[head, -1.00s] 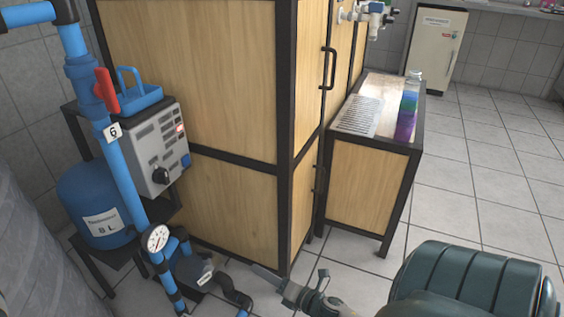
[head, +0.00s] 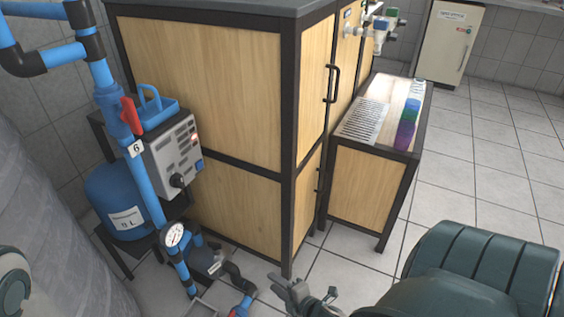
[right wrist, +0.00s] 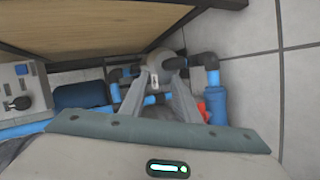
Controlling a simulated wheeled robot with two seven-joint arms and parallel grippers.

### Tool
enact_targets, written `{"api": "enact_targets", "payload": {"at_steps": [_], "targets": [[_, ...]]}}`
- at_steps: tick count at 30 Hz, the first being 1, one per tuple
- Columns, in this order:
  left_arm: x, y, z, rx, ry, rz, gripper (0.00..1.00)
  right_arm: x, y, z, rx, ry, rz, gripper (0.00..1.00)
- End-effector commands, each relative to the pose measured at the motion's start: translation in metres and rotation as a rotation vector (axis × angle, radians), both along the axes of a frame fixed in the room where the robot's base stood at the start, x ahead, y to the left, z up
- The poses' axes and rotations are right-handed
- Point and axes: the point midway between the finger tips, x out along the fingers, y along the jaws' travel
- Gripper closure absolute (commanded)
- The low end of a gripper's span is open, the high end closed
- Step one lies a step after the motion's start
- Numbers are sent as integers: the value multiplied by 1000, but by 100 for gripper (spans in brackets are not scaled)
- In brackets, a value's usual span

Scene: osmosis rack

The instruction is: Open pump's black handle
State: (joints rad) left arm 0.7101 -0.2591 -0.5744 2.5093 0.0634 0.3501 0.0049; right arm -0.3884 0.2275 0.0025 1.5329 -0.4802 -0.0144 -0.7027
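A grey control box (head: 173,160) with a black rotary handle (head: 176,181) on its front stands beside the blue pipe at the left. The handle also shows at the left of the right wrist view (right wrist: 21,103). A dark pump (head: 208,262) with a white label sits low among the pipes; its rounded body is beyond my fingers in the right wrist view (right wrist: 160,62). My right gripper (head: 300,290) is low at bottom centre, right of the pump and apart from the box handle. Its fingers (right wrist: 160,80) are spread and appear empty. My left gripper is not in view.
A wood-panelled cabinet (head: 205,90) with a black frame stands behind the gripper. A blue tank (head: 118,195), a red valve lever (head: 131,115) and a gauge (head: 174,235) crowd the left. A low side table (head: 365,185) is at right. Tiled floor (head: 490,190) is clear at right.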

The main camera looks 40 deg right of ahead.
Motion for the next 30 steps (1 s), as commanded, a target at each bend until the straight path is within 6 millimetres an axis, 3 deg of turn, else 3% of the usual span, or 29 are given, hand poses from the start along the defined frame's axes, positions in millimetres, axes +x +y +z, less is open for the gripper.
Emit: {"api": "enact_targets", "payload": {"at_steps": [3, 10, 30], "targets": [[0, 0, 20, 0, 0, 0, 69, -7, 6, 6, 67, 34, -38, 71], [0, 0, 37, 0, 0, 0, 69, -17, 16, 3, 165, 83, -95, 71], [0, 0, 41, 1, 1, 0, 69, -22, 19, -1, 205, 102, -120, 71]]}}
